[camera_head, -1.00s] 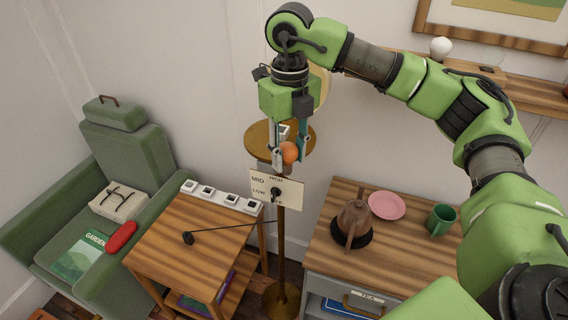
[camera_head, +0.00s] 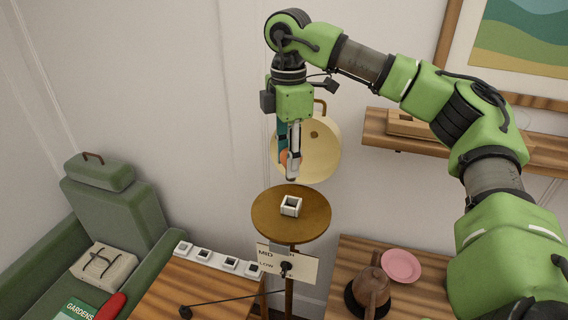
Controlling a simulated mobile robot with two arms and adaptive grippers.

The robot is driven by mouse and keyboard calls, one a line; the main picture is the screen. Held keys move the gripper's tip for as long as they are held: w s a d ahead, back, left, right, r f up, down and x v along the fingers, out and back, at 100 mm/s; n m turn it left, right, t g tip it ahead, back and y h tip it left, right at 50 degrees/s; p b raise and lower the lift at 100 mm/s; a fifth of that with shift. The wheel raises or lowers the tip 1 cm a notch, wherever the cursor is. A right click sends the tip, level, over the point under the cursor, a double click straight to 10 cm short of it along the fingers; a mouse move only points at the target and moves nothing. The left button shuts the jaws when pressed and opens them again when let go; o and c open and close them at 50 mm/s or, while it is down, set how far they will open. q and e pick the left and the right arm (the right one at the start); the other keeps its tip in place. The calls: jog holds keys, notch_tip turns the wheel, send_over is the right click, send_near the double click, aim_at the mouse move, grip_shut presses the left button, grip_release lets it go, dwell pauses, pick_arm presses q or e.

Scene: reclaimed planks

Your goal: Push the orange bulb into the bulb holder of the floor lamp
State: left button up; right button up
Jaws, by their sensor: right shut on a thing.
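My right gripper (camera_head: 290,172) points down and is shut on the orange bulb (camera_head: 284,156). The fingers hide most of the bulb. The floor lamp has a round brown top disc (camera_head: 266,216) with a small white square bulb holder (camera_head: 291,206) in its middle. The holder's dark opening faces up and looks empty. In the picture the gripper and bulb are above the holder, with a gap between fingertips and holder. A card with MID and LOW labels and a dark knob (camera_head: 286,267) is on the lamp below the disc. My left gripper is out of view.
A round cream pan-like thing (camera_head: 318,158) is behind the gripper by the wall. A wall shelf (camera_head: 380,134) is at right. Below are a side table with a white socket strip (camera_head: 217,258), a brown pot (camera_head: 373,290), a pink plate (camera_head: 402,266) and a green armchair (camera_head: 120,205).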

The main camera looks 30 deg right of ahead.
aim_at(289, 180)
jog(key=shift+d+r, duration=0.1)
jog(key=shift+s, duration=0.25)
jog(key=shift+s+f+b, duration=0.15)
jog(key=shift+f+b, duration=0.3)
jog(key=shift+f, duration=0.05)
jog(key=shift+f+b, duration=0.4)
jog(key=shift+f, duration=0.25)
jog(key=shift+f+b, duration=0.75)
jog(key=shift+f, duration=0.4)
pick_arm(q)
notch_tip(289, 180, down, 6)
jog(key=b, duration=0.3)
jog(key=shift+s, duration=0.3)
pick_arm(e)
jog(key=shift+w+f, duration=0.2)
jog(key=shift+f, duration=1.8)
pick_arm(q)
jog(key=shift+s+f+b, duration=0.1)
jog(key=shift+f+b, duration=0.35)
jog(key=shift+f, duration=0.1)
pick_arm(e)
jog(key=shift+f, duration=0.6)
jog(key=o, duration=1.1)
